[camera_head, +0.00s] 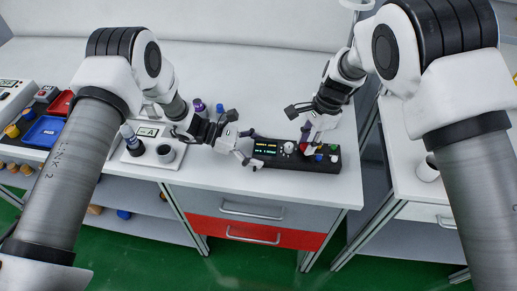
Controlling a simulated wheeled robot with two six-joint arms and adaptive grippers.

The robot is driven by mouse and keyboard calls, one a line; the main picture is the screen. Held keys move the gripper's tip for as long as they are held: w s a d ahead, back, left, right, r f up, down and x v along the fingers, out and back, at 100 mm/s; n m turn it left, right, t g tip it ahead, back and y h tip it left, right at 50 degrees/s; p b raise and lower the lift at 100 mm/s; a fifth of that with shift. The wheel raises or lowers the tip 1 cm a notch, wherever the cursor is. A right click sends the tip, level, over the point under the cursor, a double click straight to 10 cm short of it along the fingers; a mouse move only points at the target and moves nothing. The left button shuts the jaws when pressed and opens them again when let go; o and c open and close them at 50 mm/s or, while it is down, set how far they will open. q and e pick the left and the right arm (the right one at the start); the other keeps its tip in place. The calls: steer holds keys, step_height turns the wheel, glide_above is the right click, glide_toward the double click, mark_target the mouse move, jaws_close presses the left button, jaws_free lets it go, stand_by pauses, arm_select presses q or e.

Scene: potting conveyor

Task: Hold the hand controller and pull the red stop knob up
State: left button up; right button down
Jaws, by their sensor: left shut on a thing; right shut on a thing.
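The hand controller (268,159) is a flat black box near the front edge of the white table, with a lit display, a pale knob and several coloured buttons. My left gripper (250,157) is shut on the left end of the controller. The red stop knob (307,149) is on the controller's right part, partly hidden by my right gripper. My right gripper (306,145) comes down from above and is shut on the red stop knob. I cannot tell from this view whether the knob is raised.
Purple-capped bottles (199,106) stand behind my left gripper. Blue (44,131) and red bins are at far left. A white cup (428,170) is on the right table, across a gap.

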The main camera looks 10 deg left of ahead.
steer(key=c, duration=0.9)
jaws_free()
steer(key=shift+c, duration=0.2)
steer(key=shift+s+a+v, duration=0.1)
steer(key=shift+a+v, duration=0.1)
steer(key=shift+v, duration=0.75)
steer(key=shift+s+a+v, duration=0.15)
steer(key=shift+a+v, duration=0.05)
steer(key=shift+v, duration=0.75)
steer(key=shift+s+a+v, duration=0.1)
steer(key=shift+a+v, duration=0.1)
steer(key=shift+v, duration=0.75)
steer(key=shift+r, duration=0.2)
arm_select(q)
steer(key=o, duration=1.3)
steer(key=shift+c, duration=0.2)
